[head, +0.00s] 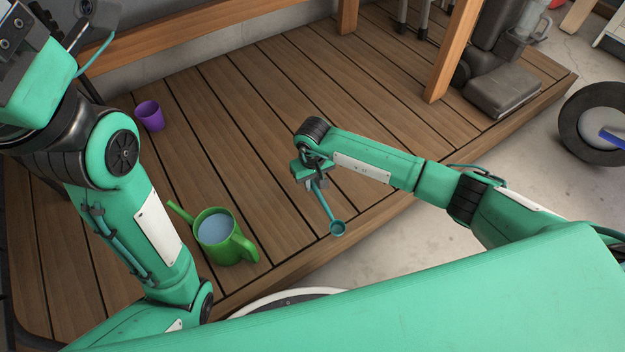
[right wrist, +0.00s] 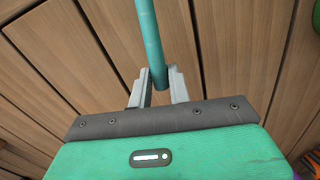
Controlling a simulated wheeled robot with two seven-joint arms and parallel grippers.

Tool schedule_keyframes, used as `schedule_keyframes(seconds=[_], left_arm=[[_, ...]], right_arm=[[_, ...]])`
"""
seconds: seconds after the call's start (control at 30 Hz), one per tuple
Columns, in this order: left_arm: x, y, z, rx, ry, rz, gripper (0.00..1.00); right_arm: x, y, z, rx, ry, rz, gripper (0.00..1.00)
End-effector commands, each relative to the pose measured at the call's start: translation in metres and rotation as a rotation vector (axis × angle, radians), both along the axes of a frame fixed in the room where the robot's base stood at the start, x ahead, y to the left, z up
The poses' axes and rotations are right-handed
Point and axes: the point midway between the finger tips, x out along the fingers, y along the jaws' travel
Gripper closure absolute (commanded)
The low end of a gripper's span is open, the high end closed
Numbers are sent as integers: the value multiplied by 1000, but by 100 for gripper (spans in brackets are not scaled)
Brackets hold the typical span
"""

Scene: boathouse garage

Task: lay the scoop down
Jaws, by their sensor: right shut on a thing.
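The scoop is teal, with a long thin handle and a small round bowl (head: 337,228). My right gripper (head: 314,185) is shut on the handle end, over the wooden deck, and the bowl points toward the front of the picture. In the right wrist view the handle (right wrist: 152,45) runs up from between the two grey fingers (right wrist: 160,88), and the bowl is out of that frame. I cannot tell how far the bowl is from the boards. The fingers of my left gripper are outside the head view, past the upper left corner.
The wooden deck (head: 250,110) is mostly bare around the scoop. A green watering can (head: 243,249) with bluish water stands to the left, and a purple cup (head: 150,116) farther back. A wooden post (head: 455,50) and grey equipment (head: 502,92) stand at the right. The deck edge is near.

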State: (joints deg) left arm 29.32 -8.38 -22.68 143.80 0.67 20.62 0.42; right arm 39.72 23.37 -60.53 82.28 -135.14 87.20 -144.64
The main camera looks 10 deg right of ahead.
Motion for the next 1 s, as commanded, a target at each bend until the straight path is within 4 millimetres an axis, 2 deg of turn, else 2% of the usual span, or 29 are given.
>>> schedule_keyframes(seconds=[0.03, 0.1, 0.4, 0.87, 0.9, 1.0], left_arm=[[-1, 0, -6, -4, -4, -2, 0], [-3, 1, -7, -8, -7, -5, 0], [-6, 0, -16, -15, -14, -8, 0], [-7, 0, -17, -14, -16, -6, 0], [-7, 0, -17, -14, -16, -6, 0], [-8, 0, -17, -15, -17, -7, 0]], right_arm=[[1, 0, -10, -2, -1, 0, 100], [1, 0, -17, 0, -1, -1, 100], [0, 0, -38, 0, -1, -1, 100], [0, 0, -42, 1, -1, -1, 100], [0, 0, -42, 1, 0, -1, 77], [0, 0, -42, 1, 0, -1, 57]])
